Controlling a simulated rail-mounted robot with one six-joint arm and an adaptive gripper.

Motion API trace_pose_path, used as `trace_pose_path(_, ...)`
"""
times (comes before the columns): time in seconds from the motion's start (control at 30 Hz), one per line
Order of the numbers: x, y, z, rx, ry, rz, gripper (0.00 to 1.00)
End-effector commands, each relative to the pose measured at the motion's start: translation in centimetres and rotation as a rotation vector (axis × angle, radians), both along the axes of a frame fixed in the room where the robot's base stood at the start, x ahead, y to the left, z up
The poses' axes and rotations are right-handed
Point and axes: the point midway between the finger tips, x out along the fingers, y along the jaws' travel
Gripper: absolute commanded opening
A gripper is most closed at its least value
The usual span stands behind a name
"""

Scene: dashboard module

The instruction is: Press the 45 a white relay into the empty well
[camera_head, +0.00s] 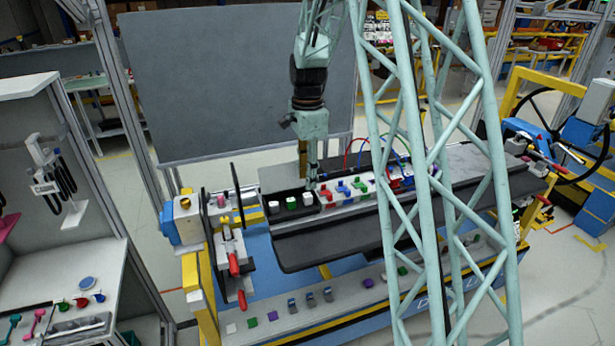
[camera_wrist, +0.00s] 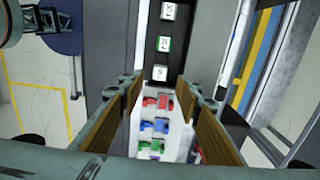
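In the head view, a black tray (camera_head: 285,213) on the dashboard module holds a white relay (camera_head: 274,205), a green relay (camera_head: 291,203) and another white relay (camera_head: 307,199). In the wrist view, the same row shows as a white-topped relay (camera_wrist: 168,11), a green-edged relay (camera_wrist: 163,44) and a white-topped relay (camera_wrist: 159,73). Their markings are too small to read. My gripper (camera_head: 308,178) points down above the tray's right end, by the nearest white relay. In the wrist view, its brown-padded fingers (camera_wrist: 158,88) are apart with nothing held. I cannot make out the empty well.
A white panel (camera_wrist: 141,128) with red, blue and green parts adjoins the tray. A sloping front strip (camera_head: 330,306) carries several small coloured parts. Red-handled clamps (camera_head: 234,264) stand at the module's left end. A large grey board (camera_head: 235,90) stands behind.

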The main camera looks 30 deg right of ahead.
Motion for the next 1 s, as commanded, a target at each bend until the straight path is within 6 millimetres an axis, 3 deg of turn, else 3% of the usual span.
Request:
trace_pose_path(0.13,0.0,0.0,0.0,0.0,0.0,0.0,0.29)
trace_pose_path(0.47,0.0,0.0,0.1,0.0,0.0,-0.045,0.0)
trace_pose_path(1.0,0.0,0.0,1.1,0.001,0.001,-0.406,0.0)
